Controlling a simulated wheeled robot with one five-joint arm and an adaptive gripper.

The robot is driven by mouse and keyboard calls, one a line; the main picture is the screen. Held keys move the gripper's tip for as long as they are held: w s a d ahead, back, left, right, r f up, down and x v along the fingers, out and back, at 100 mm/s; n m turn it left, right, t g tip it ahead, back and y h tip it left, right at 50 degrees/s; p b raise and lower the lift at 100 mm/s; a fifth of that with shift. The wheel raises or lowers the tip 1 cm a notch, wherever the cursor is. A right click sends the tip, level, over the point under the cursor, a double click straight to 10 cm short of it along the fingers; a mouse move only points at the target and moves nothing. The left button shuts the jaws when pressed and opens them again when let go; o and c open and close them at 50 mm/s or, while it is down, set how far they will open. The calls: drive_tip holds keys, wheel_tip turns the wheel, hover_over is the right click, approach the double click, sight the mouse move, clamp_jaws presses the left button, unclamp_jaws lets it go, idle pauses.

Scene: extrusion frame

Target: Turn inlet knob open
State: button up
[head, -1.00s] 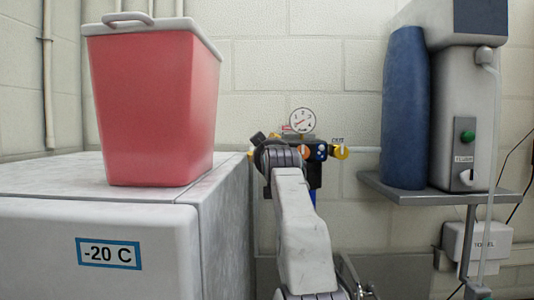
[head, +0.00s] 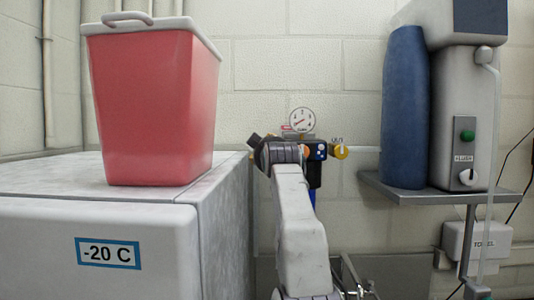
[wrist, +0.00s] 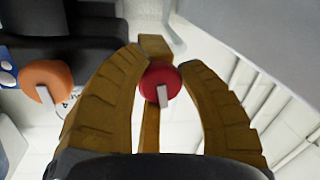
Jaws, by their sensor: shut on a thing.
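A red round knob (wrist: 160,80) with a pale pointer bar sits between the two brown fingers of my gripper (wrist: 161,66) in the wrist view. The fingers are closed around its sides. The bar points down in that view. An orange knob (wrist: 47,80) with a pale bar is to the left, clear of the fingers. In the head view my wrist and gripper (head: 262,153) reach the left end of the valve assembly on the wall. They hide the red knob there. I cannot read any inlet label.
A pressure gauge (head: 302,120) stands above the valves. A yellow knob (head: 341,152) marked OUT is at their right. A red bin (head: 153,110) stands on the freezer (head: 96,240) at left. A shelf (head: 440,193) with a blue cylinder (head: 405,108) juts out at right.

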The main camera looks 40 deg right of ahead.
drive_tip(key=shift+r+n, duration=0.1)
drive_tip(key=shift+n, duration=0.2)
drive_tip(key=o, duration=1.2)
drive_tip(key=shift+s+a, duration=0.1)
drive_tip(key=v, duration=1.1)
drive_tip(key=shift+s+a, duration=0.25)
drive_tip(key=shift+s, duration=0.1)
drive_tip(key=shift+o, duration=0.2)
